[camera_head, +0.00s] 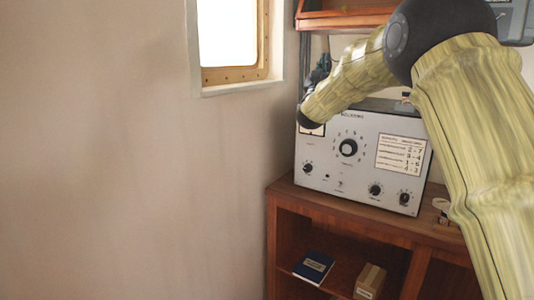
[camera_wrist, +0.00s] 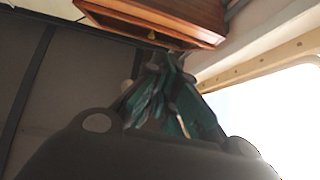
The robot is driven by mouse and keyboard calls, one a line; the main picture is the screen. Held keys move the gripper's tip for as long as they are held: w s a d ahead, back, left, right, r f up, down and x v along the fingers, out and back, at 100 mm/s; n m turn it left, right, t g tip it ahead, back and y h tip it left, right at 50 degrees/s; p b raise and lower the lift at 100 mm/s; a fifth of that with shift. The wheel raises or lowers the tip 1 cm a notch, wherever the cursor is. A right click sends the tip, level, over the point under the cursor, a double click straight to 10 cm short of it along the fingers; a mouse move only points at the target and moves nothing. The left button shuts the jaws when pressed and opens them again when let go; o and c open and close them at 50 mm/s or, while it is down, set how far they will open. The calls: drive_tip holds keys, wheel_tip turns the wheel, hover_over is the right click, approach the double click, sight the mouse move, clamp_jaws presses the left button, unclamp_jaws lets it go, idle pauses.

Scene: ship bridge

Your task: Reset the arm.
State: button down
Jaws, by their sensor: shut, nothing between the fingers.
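My arm, in a yellow-green streaked cover with dark joints, rises at the right of the head view, bends at the top and reaches down-left in front of the grey instrument box (camera_head: 362,155). My gripper (camera_head: 322,66) is small and partly hidden there, beside the window and above the box's left end. In the wrist view, my gripper's dark and teal fingers (camera_wrist: 163,62) are shut with nothing between them. They point toward a wooden shelf (camera_wrist: 160,18), which also shows at the top of the head view (camera_head: 345,20). I cannot tell the gap between them.
The box, with knobs and a label, stands on a wooden cabinet (camera_head: 345,222). A blue book (camera_head: 313,267) and a small brown box (camera_head: 369,281) lie inside. A window (camera_head: 228,35) is close to my gripper's left. The wall (camera_head: 95,150) at left is bare.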

wheel_tip(320, 180, down, 34)
drive_tip(key=n+g+y, duration=0.4)
drive_tip(key=y, duration=0.2)
drive_tip(key=s+d+f+g+y, duration=0.15)
drive_tip(key=s+f, duration=0.35)
drive_tip(key=f, duration=0.5)
drive_tip(key=s+f+g, duration=0.3)
drive_tip(key=s+f, duration=0.2)
drive_tip(key=f, duration=0.5)
drive_tip(key=s+f+g+y, duration=0.15)
drive_tip(key=s+f, duration=0.35)
drive_tip(key=f, duration=0.5)
drive_tip(key=s+d+f+g, duration=0.1)
drive_tip(key=s+f+g, duration=0.3)
drive_tip(key=s+f, duration=0.75)
drive_tip(key=s+f+g, duration=0.3)
drive_tip(key=s+f, duration=0.6)
drive_tip(key=s, duration=0.6)
drive_tip(key=s+f+g, duration=0.2)
drive_tip(key=s+g, duration=0.1)
drive_tip(key=s, duration=1.2)
drive_tip(key=s+f+m+g+y, duration=0.1)
drive_tip(key=s+f+g, duration=0.1)
drive_tip(key=s, duration=1.4)
drive_tip(key=shift+d+g, duration=0.35)
drive_tip(key=shift+g, duration=0.55)
drive_tip(key=shift+s, duration=0.1)
